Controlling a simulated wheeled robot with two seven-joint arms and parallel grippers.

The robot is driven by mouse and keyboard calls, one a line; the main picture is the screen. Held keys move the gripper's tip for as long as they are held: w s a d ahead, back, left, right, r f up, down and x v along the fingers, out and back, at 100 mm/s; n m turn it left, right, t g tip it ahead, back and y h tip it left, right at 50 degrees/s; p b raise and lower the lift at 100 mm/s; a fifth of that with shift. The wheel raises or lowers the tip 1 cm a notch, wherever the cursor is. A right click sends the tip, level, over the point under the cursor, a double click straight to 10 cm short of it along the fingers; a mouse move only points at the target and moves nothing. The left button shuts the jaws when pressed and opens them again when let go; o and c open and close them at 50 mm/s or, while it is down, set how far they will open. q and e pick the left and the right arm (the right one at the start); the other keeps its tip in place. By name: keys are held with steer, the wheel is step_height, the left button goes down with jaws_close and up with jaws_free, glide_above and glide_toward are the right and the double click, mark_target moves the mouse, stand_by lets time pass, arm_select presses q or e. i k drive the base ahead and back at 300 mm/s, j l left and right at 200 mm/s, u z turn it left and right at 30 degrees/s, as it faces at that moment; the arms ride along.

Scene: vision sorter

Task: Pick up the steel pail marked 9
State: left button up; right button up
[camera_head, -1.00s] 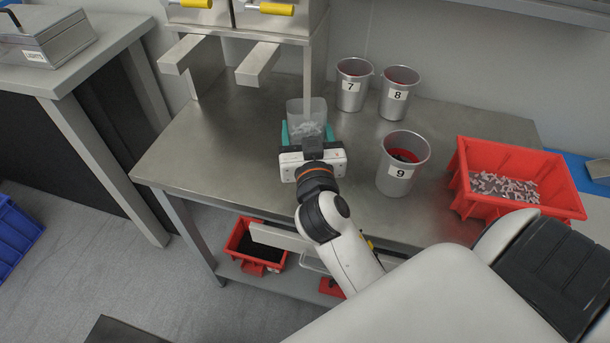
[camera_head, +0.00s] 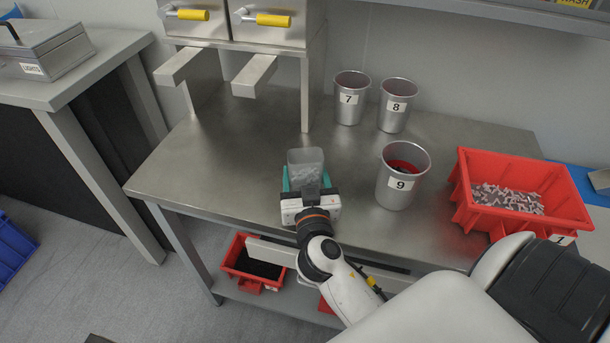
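The steel pail marked 9 (camera_head: 391,190) stands upright on the steel table, right of centre, with red inside it. My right gripper (camera_head: 305,180) is to the left of this pail and apart from it. Its teal fingers are shut on a clear container (camera_head: 306,160) with grey bits in it, one finger on each side. The gripper body hides the container's lower part. My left gripper is not in view.
Steel pails marked 7 (camera_head: 350,108) and 8 (camera_head: 394,118) stand behind pail 9. A red bin (camera_head: 475,215) of grey parts is on the right. A cabinet with yellow-handled drawers (camera_head: 268,30) stands at the back left. The left of the steel table (camera_head: 200,165) is bare.

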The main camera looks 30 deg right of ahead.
mark_target(404, 165)
steer(key=k+j, duration=0.75)
steer(key=k, duration=0.15)
steer(key=z, duration=0.05)
